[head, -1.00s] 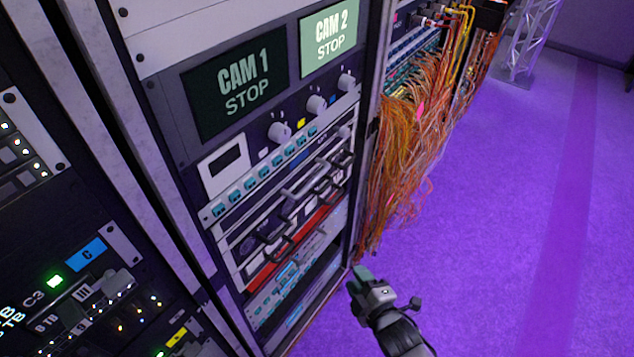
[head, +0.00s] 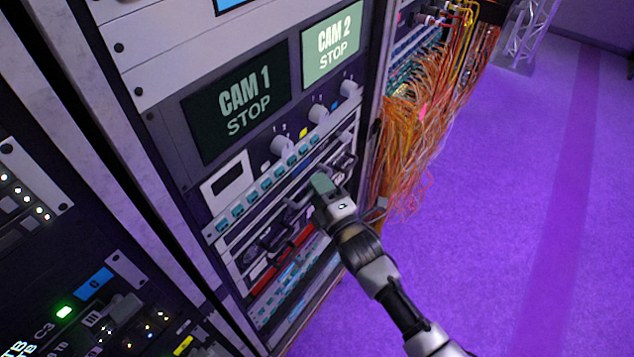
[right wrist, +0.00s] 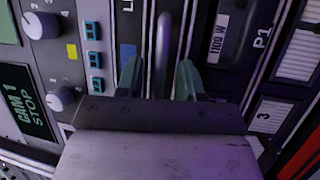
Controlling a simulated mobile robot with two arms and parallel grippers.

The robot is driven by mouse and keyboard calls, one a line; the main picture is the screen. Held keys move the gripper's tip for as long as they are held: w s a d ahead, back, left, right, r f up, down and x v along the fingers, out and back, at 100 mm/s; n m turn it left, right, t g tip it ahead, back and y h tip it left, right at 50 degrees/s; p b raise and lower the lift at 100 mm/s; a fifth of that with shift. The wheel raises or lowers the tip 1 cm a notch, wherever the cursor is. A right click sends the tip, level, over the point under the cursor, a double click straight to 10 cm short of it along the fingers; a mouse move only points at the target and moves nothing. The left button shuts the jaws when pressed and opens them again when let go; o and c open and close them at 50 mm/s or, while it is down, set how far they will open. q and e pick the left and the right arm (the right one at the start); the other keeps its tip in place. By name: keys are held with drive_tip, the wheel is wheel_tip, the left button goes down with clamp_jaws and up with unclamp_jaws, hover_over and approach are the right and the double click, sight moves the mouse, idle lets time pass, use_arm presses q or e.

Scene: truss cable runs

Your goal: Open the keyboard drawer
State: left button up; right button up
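The keyboard drawer seems to be the thin front (head: 262,212) under the row of teal buttons in the rack; I cannot read its full label. A grey bar handle (right wrist: 164,42) stands out from a narrow panel in the right wrist view. My right gripper (head: 322,184) is at this handle in the head view and covers part of it. In the right wrist view its two green fingers (right wrist: 161,75) are apart, one on each side of the bar, with gaps visible. The drawer front looks flush with the rack. My left gripper is not in view.
Knobs (head: 318,112) and the CAM 1 screen (head: 240,100) sit above the drawer. More dark handles (head: 270,240) and a red panel lie below. Orange cables (head: 425,140) hang at the right side of the rack. The purple floor (head: 480,260) to the right is clear.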

drive_tip(key=shift+w+a, duration=0.15)
drive_tip(key=shift+w, duration=0.1)
clamp_jaws()
drive_tip(key=s+d+p, duration=0.2)
drive_tip(key=s+d, duration=0.9)
drive_tip(key=d, duration=0.4)
drive_tip(key=s+d+p, duration=0.3)
drive_tip(key=s+d, duration=0.8)
drive_tip(key=d, duration=0.4)
drive_tip(key=shift+d, duration=0.25)
